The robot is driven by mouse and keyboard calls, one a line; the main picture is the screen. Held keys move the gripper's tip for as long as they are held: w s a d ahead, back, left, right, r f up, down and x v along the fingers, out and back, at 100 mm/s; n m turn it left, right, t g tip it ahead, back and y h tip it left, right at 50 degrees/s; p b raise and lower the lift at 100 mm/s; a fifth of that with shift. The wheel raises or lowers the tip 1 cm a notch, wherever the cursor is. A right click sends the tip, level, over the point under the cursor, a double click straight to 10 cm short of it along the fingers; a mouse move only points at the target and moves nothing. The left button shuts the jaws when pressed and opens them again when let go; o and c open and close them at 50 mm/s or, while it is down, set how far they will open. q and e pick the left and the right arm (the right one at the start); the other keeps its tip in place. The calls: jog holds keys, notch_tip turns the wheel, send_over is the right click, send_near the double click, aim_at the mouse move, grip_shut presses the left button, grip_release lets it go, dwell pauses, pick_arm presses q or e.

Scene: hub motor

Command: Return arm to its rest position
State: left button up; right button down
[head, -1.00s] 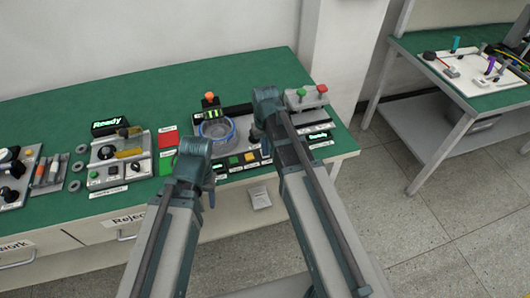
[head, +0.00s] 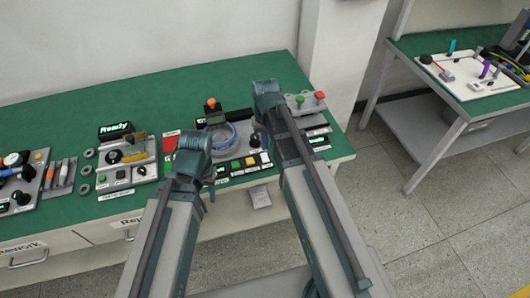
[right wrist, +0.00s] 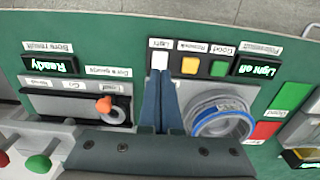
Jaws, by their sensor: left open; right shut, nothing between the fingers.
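My right arm reaches over the green bench (head: 60,118). In the right wrist view, my right gripper (right wrist: 160,78) is shut and empty, its dark blue fingers pointing at the white button (right wrist: 160,60) labelled Light. Contact with the button cannot be told. In the head view the right fingers are mostly hidden by the wrist. My left gripper (head: 211,192) hangs in front of the bench's front edge, pointing down and holding nothing I can see. Its finger gap is too small to make out there.
A round fixture with a blue ring (right wrist: 222,118) sits close beside the right fingers. An orange knob (right wrist: 104,104) and red and green buttons stand nearby. A second bench (head: 470,92) stands at right.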

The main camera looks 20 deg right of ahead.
jog(key=shift+r+p, duration=0.3)
jog(key=shift+r, duration=0.3)
jog(key=s+a+n+h, duration=0.1)
jog(key=s+a+n, duration=0.2)
jog(key=s+a, duration=0.7)
jog(key=s, duration=0.4)
jog(key=shift+s+a, duration=0.2)
jog(key=shift+a, duration=0.05)
